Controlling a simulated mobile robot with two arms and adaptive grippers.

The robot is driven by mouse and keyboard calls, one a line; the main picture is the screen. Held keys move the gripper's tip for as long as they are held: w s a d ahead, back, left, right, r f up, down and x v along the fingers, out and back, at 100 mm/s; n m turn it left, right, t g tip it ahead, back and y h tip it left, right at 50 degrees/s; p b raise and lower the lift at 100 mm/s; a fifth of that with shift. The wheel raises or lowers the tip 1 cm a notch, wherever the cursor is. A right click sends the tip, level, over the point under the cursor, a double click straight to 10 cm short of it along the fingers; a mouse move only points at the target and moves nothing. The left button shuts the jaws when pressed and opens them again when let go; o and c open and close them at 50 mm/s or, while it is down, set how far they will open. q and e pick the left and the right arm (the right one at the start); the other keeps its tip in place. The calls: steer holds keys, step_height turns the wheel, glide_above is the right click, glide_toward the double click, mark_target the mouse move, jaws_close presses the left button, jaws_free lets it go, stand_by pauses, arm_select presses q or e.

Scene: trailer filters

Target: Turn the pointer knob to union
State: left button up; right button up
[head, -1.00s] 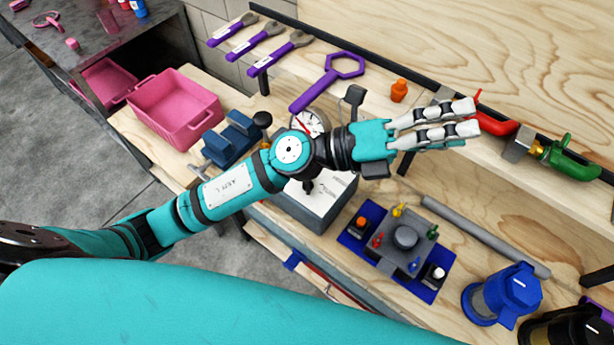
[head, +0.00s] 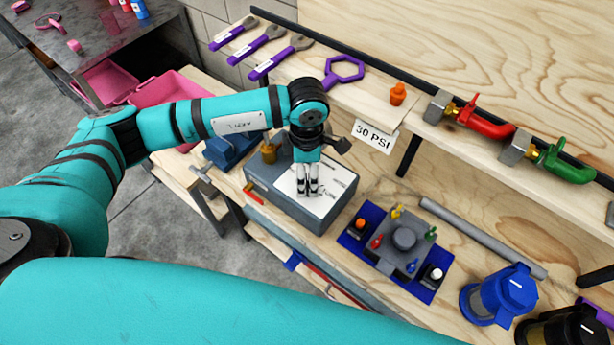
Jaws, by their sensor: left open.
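A grey box (head: 262,184) with a white label plate (head: 338,181) on top stands on the wooden bench. Small dark words are printed on the plate, too small to read surely. My left gripper (head: 307,194) is over the plate, its fingers pointing down, open. The pointer knob is hidden behind the fingers, so I cannot tell which way it points or whether the fingers touch it. My right gripper is not in view.
A grey block with coloured knobs on a blue mat (head: 427,294) stands right of the box. A blue filter housing (head: 500,294) is farther right.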

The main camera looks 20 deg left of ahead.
mark_target(307, 182)
arm_select(q)
steer(key=shift+f+p, duration=0.5)
steer(key=shift+f, duration=1.5)
steer(key=c, duration=1.2)
steer(key=shift+f+m+b, duration=0.15)
steer(key=shift+m+b, duration=0.25)
steer(key=shift+b, duration=0.45)
steer(key=m+b, duration=0.5)
steer(key=b, duration=0.2)
steer(key=shift+w+f+b, duration=0.1)
steer(key=shift+b, duration=0.25)
steer(key=shift+r+m+b, duration=0.25)
steer(key=shift+m+b, duration=0.85)
steer(key=shift+b, duration=0.25)
steer(key=shift+r, duration=0.1)
steer(key=o, duration=1.2)
